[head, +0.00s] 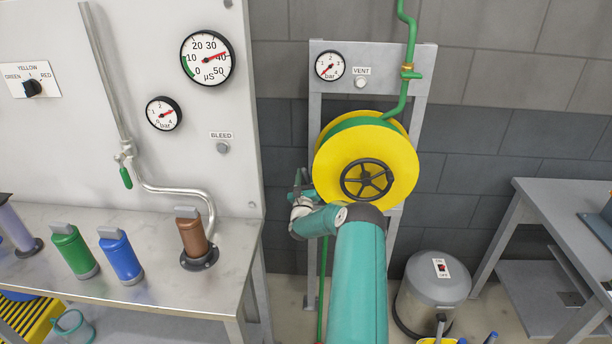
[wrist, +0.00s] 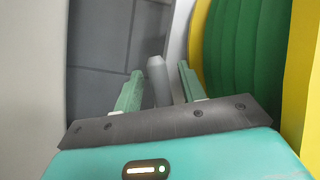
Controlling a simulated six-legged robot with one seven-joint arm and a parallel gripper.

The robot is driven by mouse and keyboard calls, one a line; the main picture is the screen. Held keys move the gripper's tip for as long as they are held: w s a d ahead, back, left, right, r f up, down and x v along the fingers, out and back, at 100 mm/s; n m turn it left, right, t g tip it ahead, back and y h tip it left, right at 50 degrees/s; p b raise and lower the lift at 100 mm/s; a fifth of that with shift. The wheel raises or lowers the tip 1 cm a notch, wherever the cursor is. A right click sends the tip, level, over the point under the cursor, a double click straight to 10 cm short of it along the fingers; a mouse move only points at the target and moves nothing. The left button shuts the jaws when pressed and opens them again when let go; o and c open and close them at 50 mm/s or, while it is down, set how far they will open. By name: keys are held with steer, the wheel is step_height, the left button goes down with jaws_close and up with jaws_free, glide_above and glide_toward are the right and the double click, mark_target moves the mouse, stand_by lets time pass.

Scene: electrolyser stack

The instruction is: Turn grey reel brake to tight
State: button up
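A yellow reel (head: 382,160) with a green hose wound on it and a dark spoked handwheel (head: 366,180) is mounted on a grey frame. My gripper (head: 303,180) is at the reel's left side, partly hidden by my own arm in the head view. In the wrist view my gripper (wrist: 160,72) has its two green fingers apart. A grey rounded peg (wrist: 157,78), which looks like the reel brake, stands between the fingers with a gap to each. The brake's base and any tight marking are hidden, and the brake cannot be made out in the head view.
The reel's yellow flange (wrist: 299,75) and green hose (wrist: 238,60) are close on the gripper's right. A metal bench (head: 130,260) with several coloured bottles stands left.

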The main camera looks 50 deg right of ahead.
steer(key=v, duration=1.3)
steer(key=shift+s+a+f, duration=0.2)
steer(key=shift+a+f, duration=0.05)
